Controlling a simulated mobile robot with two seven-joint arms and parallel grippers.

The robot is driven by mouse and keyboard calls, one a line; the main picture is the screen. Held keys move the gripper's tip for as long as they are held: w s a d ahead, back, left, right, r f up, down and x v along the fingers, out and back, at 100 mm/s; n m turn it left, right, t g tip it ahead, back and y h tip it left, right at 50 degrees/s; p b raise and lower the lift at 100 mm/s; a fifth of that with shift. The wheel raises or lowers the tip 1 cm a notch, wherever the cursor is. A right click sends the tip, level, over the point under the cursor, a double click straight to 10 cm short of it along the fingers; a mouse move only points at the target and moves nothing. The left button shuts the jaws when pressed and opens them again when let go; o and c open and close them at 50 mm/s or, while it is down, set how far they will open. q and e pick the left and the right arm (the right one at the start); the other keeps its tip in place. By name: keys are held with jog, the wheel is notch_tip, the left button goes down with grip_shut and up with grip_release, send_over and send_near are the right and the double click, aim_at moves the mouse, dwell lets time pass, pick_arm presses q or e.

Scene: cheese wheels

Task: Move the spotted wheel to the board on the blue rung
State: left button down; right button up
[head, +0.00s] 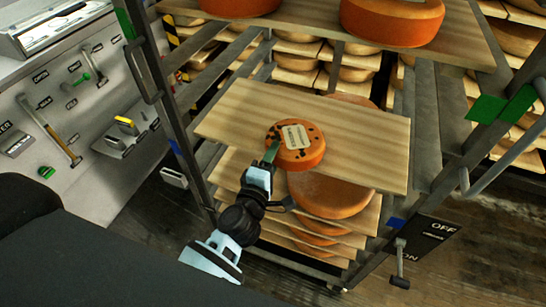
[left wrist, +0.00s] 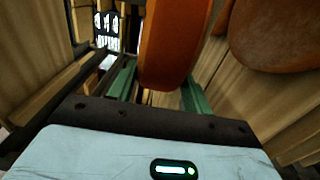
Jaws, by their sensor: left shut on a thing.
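The spotted wheel (head: 312,158) is orange with dark spots and a pale label on top. The board sits near the height of the blue marks (head: 397,223) on the rack posts. My left gripper (head: 272,150) is shut on the wheel's left front edge. In the left wrist view, the orange wheel (left wrist: 165,50) stands between the green fingers (left wrist: 160,90). My right gripper is not in view.
A higher board (head: 300,22) by the green marks (head: 487,108) carries two plain orange wheels (head: 392,20). Lower boards hold more wheels (head: 330,197). Rack posts stand on both sides. A tool wall (head: 70,110) is at left. The blue-level board is bare on both sides of the wheel.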

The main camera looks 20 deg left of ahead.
pick_arm(q)
jog(key=c, duration=0.8)
grip_release()
jog(key=shift+r, duration=0.2)
jog(key=shift+o, duration=1.2)
jog(key=s, duration=0.7)
jog(key=shift+s+f, duration=0.15)
jog(key=shift+s, duration=0.25)
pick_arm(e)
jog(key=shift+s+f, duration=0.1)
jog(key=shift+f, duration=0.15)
pick_arm(q)
jog(key=shift+s+a, duration=0.1)
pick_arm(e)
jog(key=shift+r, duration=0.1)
